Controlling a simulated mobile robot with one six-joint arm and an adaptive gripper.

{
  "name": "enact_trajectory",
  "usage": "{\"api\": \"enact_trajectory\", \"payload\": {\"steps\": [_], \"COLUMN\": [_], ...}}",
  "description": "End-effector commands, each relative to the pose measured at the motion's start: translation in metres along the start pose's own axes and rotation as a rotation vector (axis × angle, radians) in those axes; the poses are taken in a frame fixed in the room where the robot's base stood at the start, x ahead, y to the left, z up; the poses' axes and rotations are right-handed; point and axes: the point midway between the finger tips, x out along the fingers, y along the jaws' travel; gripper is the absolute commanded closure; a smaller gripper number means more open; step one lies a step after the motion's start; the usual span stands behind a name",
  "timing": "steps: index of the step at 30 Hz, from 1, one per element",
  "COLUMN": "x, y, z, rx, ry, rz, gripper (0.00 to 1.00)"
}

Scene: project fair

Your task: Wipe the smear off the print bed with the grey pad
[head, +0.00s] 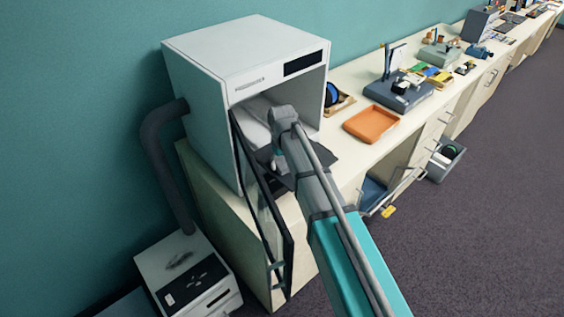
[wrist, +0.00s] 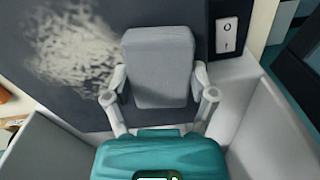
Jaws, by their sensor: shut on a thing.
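In the wrist view, my gripper (wrist: 160,85) is shut on the grey pad (wrist: 160,62), a block with one finger at each side. The dark print bed (wrist: 100,112) lies beyond the pad. I cannot tell whether the pad touches the bed. In the head view, my arm reaches into the open white printer enclosure (head: 215,65). A dark edge of the bed (head: 320,157) shows, while the pad and smear cannot be made out there.
The enclosure's glass door (head: 262,215) hangs open at the left of my arm. A small white plate with a dark ring (wrist: 227,37) is at the bed's right. On the counter stand an orange tray (head: 371,124) and a spool (head: 332,95). Open drawers lie below.

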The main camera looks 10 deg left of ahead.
Motion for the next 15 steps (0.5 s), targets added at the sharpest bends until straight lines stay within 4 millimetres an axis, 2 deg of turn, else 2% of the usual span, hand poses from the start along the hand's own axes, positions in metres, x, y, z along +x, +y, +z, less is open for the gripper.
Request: {"api": "enact_trajectory", "payload": {"steps": [6,15], "x": [-0.0010,-0.0013], "y": [0.0008,0.0023], "z": [0.0122,0.0128], "rx": [-0.001,0.000], "ry": [-0.001,-0.001], "rz": [-0.002,0.000], "gripper": [0.65,0.65]}}
